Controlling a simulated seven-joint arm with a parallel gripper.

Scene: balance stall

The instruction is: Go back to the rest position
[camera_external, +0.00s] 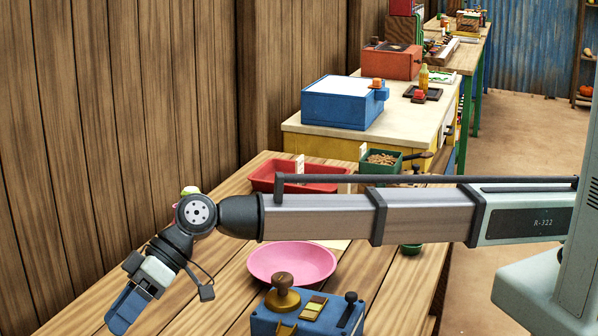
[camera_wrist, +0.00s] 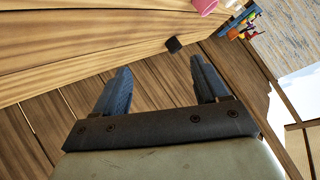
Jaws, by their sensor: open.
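My arm reaches across the picture from the right, above the table.
A pink dish (camera_external: 292,264) and a blue box with a brass knob (camera_external: 308,318) sit on the table. A red tray (camera_external: 268,178) and a green bin of brown pieces (camera_external: 381,160) stand behind my arm. A plank wall (camera_external: 100,130) runs along the left.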

